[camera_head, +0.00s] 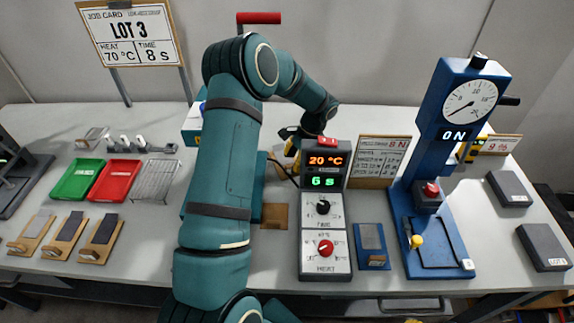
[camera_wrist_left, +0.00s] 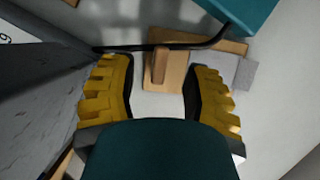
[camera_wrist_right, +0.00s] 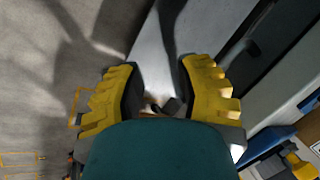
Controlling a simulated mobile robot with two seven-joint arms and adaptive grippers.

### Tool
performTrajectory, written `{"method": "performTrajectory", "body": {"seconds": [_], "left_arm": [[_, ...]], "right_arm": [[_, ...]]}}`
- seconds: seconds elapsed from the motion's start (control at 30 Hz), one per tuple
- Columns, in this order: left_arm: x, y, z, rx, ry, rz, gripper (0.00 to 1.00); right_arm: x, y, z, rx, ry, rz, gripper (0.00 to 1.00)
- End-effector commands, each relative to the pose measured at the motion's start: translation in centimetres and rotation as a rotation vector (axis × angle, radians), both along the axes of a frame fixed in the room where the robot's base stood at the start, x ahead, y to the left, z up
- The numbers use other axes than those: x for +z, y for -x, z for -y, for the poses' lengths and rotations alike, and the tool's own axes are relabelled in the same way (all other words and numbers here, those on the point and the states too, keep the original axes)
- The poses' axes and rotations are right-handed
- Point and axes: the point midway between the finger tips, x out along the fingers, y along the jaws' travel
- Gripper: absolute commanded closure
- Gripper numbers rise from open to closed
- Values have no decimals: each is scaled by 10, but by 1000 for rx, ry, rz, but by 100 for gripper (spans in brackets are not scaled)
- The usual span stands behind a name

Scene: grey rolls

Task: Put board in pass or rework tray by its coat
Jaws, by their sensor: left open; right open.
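A green tray (camera_head: 80,180) and a red tray (camera_head: 116,181) lie at the left of the table, both looking empty. Three wooden holders (camera_head: 68,238) in front of them carry small plates, one pale and two dark. My left gripper (camera_head: 290,141) is behind the control box, partly hidden. In the left wrist view its fingers (camera_wrist_left: 159,72) are open, above a wooden block with a peg (camera_wrist_left: 160,68) and a grey plate (camera_wrist_left: 236,71) beside it. I cannot tell whether that plate is the board. My right gripper (camera_wrist_right: 160,72) is open and empty by the table's edge.
The control box (camera_head: 324,215) reads 20 °C and 6 s. A blue press (camera_head: 440,150) with a dial and "ON" display stands right of it. A wire rack (camera_head: 154,181) lies beside the red tray. The job card (camera_head: 130,35) reads 70 °C, 8 s.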

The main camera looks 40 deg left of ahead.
Motion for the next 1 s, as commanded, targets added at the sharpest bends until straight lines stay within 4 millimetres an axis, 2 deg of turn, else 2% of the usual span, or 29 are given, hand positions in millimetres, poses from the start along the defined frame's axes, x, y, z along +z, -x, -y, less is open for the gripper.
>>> {"method": "performTrajectory", "body": {"seconds": [0.03, 0.13, 0.4, 0.43, 0.5, 0.57, 1.0], "left_arm": [[-10, 4, -1, 0, 1, -3, 52], [-21, 8, -3, 1, 1, -2, 52], [-24, 9, -4, -1, 0, 0, 52], [-24, 9, -4, -1, 0, 0, 56], [-24, 9, -4, -1, 0, 0, 81], [-24, 9, -4, 0, 0, 0, 100], [-24, 9, -4, 0, 1, 0, 100]], "right_arm": [[-4, -1, 0, 0, 0, 1, 66], [-6, -1, 0, -1, 0, 3, 66], [-6, -1, 0, -1, 0, 3, 66], [-6, -1, 0, -1, 0, 3, 66], [-6, -1, 0, -1, 0, 3, 66], [-6, -1, 0, -1, 0, 3, 66], [-6, -1, 0, -1, 0, 3, 66]]}}
